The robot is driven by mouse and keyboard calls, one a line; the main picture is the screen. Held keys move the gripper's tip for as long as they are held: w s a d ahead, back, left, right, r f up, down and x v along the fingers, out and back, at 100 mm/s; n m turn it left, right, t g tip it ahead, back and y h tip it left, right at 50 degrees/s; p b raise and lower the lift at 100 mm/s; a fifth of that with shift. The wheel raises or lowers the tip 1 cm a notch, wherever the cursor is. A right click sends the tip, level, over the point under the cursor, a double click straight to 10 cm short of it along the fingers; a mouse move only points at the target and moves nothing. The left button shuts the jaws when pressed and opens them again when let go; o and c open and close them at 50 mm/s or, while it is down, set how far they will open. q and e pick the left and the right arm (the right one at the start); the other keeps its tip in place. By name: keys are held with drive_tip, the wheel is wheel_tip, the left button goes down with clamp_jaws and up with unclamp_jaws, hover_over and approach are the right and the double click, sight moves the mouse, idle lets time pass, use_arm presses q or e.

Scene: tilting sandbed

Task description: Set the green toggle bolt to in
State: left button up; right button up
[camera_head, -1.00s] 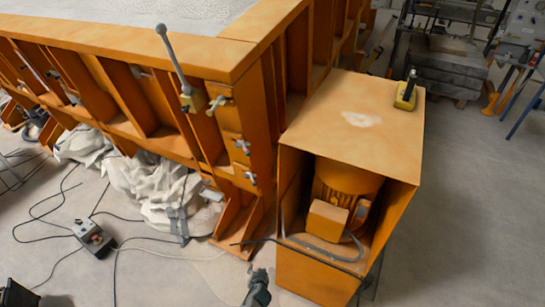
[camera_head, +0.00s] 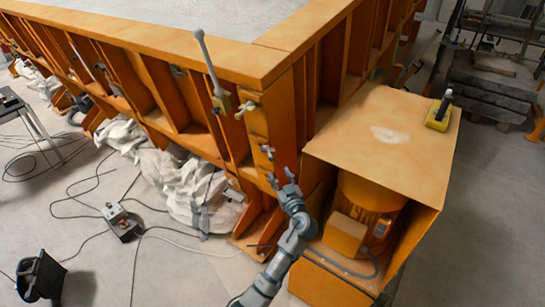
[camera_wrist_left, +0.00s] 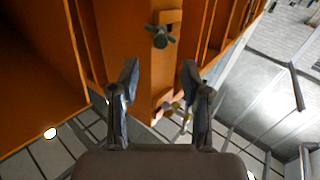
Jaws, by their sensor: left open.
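A dark grey-green wing-shaped toggle bolt (camera_wrist_left: 160,37) sits on the orange post, near the top of the left wrist view. A second, yellowish toggle (camera_wrist_left: 178,108) shows lower, between my fingers in that view. In the head view, pale toggles sit on the corner post, one higher (camera_head: 247,107) and one lower (camera_head: 267,151). Their colours are too faint there to tell which is green. My left gripper (camera_head: 281,177) is open and empty, just below the lower toggle; its two fingers also show in the left wrist view (camera_wrist_left: 160,84). My right gripper is out of view.
An orange motor housing (camera_head: 385,135) stands close right of my left arm, with a yellow-black device (camera_head: 439,113) on top. A grey lever (camera_head: 208,65) rises from the sandbed frame. Bundled white sheeting (camera_head: 185,185), a control box (camera_head: 121,222) and cables lie on the floor at left.

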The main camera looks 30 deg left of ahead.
sight(272, 160)
use_arm(q)
drive_tip(key=p+x, duration=0.1)
drive_tip(key=x, duration=0.7)
drive_tip(key=shift+w+a+p, duration=0.2)
drive_tip(key=shift+p, duration=0.15)
drive_tip(key=shift+w+a, duration=0.4)
drive_tip(key=shift+a, duration=0.05)
drive_tip(key=c, duration=0.7)
clamp_jaws()
